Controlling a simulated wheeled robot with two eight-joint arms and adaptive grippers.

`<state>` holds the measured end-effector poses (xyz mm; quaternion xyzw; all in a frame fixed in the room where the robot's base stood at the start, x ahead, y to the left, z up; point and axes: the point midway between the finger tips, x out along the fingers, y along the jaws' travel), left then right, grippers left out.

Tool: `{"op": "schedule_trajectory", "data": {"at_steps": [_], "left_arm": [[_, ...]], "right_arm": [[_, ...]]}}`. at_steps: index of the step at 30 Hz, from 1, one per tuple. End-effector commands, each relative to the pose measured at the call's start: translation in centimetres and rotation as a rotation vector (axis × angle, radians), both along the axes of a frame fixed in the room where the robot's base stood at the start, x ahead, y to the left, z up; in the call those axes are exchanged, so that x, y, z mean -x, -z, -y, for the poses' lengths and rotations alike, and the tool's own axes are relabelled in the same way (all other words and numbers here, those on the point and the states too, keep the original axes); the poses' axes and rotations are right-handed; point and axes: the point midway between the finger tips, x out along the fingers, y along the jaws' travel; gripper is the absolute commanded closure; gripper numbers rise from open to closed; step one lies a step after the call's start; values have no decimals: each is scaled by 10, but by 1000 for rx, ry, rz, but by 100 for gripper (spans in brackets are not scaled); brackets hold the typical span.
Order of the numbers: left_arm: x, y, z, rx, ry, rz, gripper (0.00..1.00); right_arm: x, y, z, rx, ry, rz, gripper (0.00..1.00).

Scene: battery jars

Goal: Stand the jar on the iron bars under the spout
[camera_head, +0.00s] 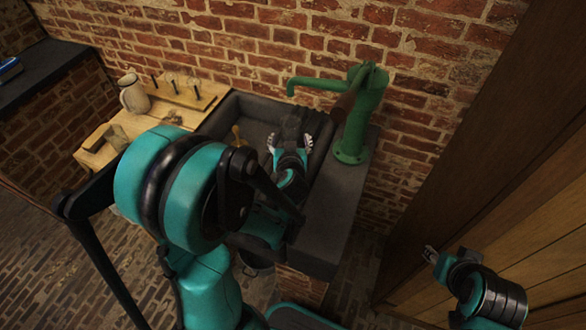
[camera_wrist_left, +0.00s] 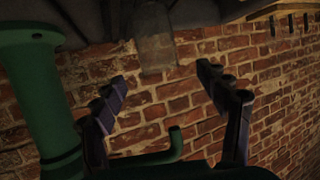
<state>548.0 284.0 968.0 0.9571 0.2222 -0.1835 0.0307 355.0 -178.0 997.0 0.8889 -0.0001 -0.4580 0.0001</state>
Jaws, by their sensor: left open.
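The clear glass jar (camera_head: 291,124) shows faintly in the dark stone sink (camera_head: 228,112), just beyond my left gripper (camera_head: 290,143). In the left wrist view, which is upside down, the jar (camera_wrist_left: 156,45) stands upright between the lines of the two open fingers (camera_wrist_left: 162,78), with clear gaps on both sides. I cannot tell whether it touches them. The green pump (camera_head: 355,130) stands at the sink's right end; its spout (camera_head: 305,83) reaches left above the sink. The iron bars are not clearly visible; what lies under the jar is too dark to tell. My right gripper (camera_head: 431,254) is away at the lower right.
A wooden table (camera_head: 120,118) left of the sink holds a cream jug (camera_head: 133,94) and several dark pegs. A brick wall (camera_head: 240,45) stands behind, wooden boards (camera_head: 500,240) at right.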

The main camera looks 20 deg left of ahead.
Motion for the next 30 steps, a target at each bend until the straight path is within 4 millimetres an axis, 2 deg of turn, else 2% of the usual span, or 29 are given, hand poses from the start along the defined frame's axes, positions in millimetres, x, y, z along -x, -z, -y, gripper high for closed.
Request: {"op": "schedule_trajectory", "data": {"at_steps": [8, 15, 18, 23, 30], "left_arm": [[68, -22, 27, 56, 93, -268, 26], [145, -27, 72, 117, 281, -473, 26], [170, -28, 89, 136, 354, -522, 26], [191, -28, 104, 152, 423, -558, 26], [194, -28, 106, 153, 435, -564, 26]], "right_arm": [[0, 0, 0, 0, 0, 0, 60], [0, 0, 0, 0, 0, 0, 60], [0, 0, 0, 0, 0, 0, 60], [0, 0, 0, 0, 0, 0, 60], [0, 0, 0, 0, 0, 0, 60]]}}
